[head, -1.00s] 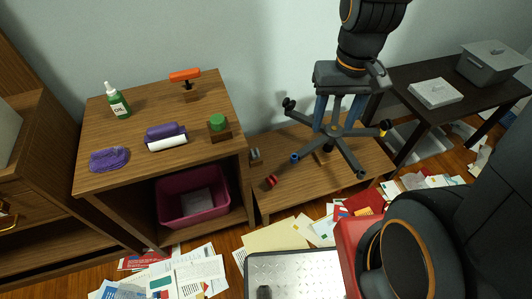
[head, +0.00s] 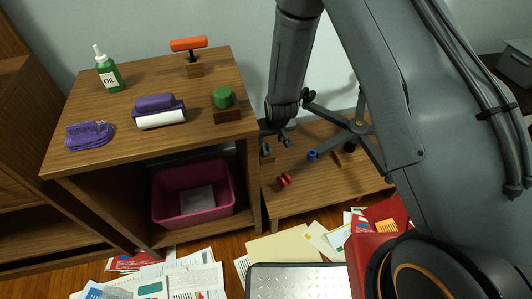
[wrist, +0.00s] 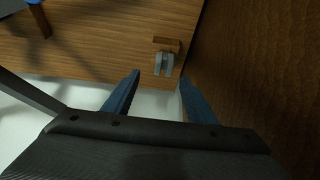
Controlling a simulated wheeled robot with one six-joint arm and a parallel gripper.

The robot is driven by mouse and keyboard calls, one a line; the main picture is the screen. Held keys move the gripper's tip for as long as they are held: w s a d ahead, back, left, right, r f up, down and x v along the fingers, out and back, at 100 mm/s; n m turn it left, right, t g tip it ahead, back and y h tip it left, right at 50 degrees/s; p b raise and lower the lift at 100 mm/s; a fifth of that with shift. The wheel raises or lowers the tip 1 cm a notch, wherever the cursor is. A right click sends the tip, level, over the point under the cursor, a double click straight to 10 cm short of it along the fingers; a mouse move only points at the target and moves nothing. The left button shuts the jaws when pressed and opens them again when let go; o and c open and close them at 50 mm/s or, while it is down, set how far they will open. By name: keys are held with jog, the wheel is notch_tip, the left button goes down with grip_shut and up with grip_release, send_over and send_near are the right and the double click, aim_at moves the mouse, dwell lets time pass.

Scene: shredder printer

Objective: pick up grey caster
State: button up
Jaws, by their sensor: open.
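The grey caster (wrist: 164,64) shows in the wrist view, beside a small brown wooden block (wrist: 167,44) near the edge of the low wooden shelf (wrist: 95,50). My gripper (wrist: 159,78) is open and empty. Its two blue fingers point toward the caster, which lies just beyond the fingertips and between their lines. In the head view, my gripper (head: 278,140) hangs down over the low shelf, close to the right side of the taller cabinet.
A cabinet side wall (wrist: 250,60) stands close on the right in the wrist view. A red caster (head: 284,180), a blue caster (head: 313,155) and the chair base (head: 358,127) are on the low shelf.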

aim_at(266, 145)
jog(key=x, duration=0.3)
jog(key=b+x, duration=0.1)
jog(key=x, duration=0.5)
jog(key=shift+a, duration=0.35)
jog(key=shift+r, duration=0.1)
jog(key=shift+s, duration=0.1)
jog(key=c, duration=1.2)
jog(key=shift+r, duration=0.1)
